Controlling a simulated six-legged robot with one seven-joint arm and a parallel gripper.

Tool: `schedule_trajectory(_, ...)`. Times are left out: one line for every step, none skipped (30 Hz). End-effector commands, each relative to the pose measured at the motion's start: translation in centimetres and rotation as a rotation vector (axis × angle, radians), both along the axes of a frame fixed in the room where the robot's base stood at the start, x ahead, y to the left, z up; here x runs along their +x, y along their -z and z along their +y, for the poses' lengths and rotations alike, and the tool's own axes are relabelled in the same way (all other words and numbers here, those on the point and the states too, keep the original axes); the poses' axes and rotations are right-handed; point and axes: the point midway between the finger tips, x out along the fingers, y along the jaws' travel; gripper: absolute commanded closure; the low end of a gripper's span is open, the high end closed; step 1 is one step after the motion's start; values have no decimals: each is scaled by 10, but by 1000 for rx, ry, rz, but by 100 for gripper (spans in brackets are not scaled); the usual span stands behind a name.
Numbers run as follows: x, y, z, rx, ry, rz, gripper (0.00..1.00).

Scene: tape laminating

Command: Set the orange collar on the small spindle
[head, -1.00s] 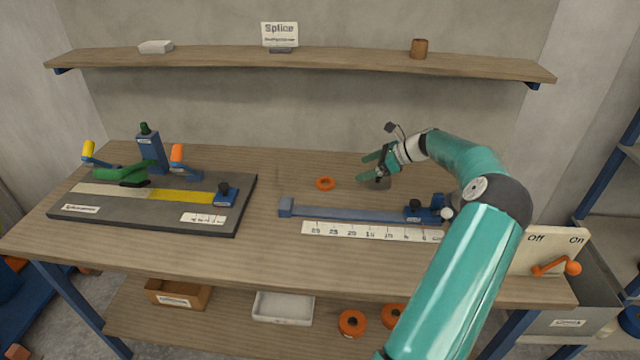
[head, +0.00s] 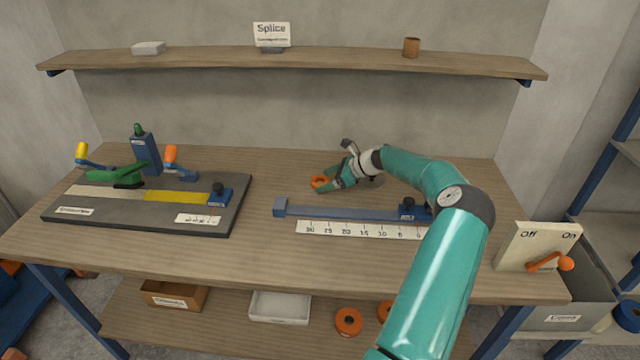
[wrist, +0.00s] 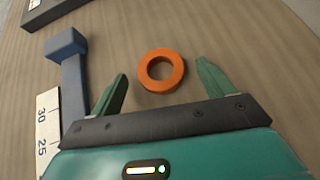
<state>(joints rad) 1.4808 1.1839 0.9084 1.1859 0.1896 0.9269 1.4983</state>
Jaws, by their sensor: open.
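The orange collar (head: 316,182) is a flat ring lying on the bench top, left of the arm. In the wrist view the collar (wrist: 144,72) lies flat between my two green fingertips, with a gap on each side. My gripper (head: 326,184) is open and low at the collar, reaching from the right; it also shows in the wrist view (wrist: 162,68). I cannot pick out the small spindle for certain. A grey round shape (head: 374,182) behind my wrist is mostly hidden.
In front of the collar lie a blue rail (head: 345,212) and a white ruler (head: 360,230). At left stands a dark splicing board (head: 75,223) with upright handles. A switch panel (head: 520,253) is at right. Bare bench lies behind and left of the collar.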

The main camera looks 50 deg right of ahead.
Motion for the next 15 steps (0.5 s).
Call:
schedule_trajectory(3,2,2,1,-1,-1,20)
schedule_trajectory(4,3,2,1,0,1,20)
schedule_trajectory(4,3,2,1,1,0,20)
schedule_trajectory(4,3,2,1,1,0,20)
schedule_trajectory(4,3,2,1,1,0,20)
schedule_trajectory(4,3,2,0,1,0,20)
schedule_trajectory(4,3,2,1,1,0,20)
schedule_trajectory(4,3,2,1,1,0,20)
schedule_trajectory(4,3,2,1,1,0,26)
schedule_trajectory(4,3,2,1,1,0,32)
schedule_trajectory(4,3,2,1,1,0,38)
schedule_trajectory(4,3,2,1,1,0,45)
schedule_trajectory(4,3,2,1,1,0,51)
schedule_trajectory(4,3,2,1,1,0,57)
schedule_trajectory(4,3,2,1,1,0,65)
